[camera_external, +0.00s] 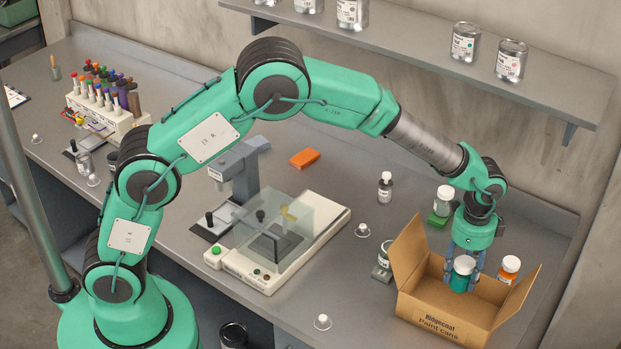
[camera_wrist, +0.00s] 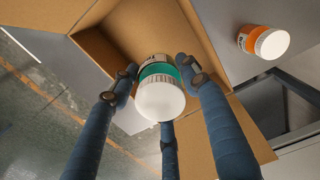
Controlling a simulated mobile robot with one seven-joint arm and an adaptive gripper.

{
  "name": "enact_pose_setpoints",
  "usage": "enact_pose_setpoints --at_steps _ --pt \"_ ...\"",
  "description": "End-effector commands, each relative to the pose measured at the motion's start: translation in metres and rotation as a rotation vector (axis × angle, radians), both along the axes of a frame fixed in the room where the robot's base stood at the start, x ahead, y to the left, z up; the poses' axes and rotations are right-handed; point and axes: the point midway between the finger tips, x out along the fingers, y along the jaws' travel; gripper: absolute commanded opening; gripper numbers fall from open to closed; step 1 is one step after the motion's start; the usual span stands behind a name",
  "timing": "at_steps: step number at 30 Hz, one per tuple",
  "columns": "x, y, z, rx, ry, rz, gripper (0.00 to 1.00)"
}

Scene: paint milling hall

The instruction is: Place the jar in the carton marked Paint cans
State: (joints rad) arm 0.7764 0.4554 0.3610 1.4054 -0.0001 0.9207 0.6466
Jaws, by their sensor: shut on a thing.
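The jar (camera_external: 461,281), teal with a white lid, is held upright by my gripper (camera_external: 466,254) at the opening of the carton. My gripper is shut on the jar, its blue fingers around the sides. In the wrist view the jar's white lid (camera_wrist: 161,98) faces the camera, between the fingertips (camera_wrist: 160,78). The open cardboard carton (camera_external: 440,315) is marked "Paint cans" on its front, and its flaps stand out. In the wrist view the carton (camera_wrist: 205,22) lies below the jar. I cannot tell how far the jar's base is inside.
A jar with orange contents (camera_external: 509,268) stands just beyond the carton's right side; it also shows in the wrist view (camera_wrist: 263,41). A shelf (camera_external: 430,55) runs above.

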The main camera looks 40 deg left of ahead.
Motion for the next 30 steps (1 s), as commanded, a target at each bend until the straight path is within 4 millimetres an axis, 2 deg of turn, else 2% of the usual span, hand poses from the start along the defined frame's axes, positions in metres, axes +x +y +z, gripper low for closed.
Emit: enact_pose_setpoints --at_steps 10,21,30 --pt "0.0 0.0 -0.003 0.0 0.0 0.0 0.15" --pt "0.0 0.0 -0.044 0.0 0.0 0.001 0.15" --pt "0.0 0.0 -0.05 -0.001 0.0 0.001 0.15"
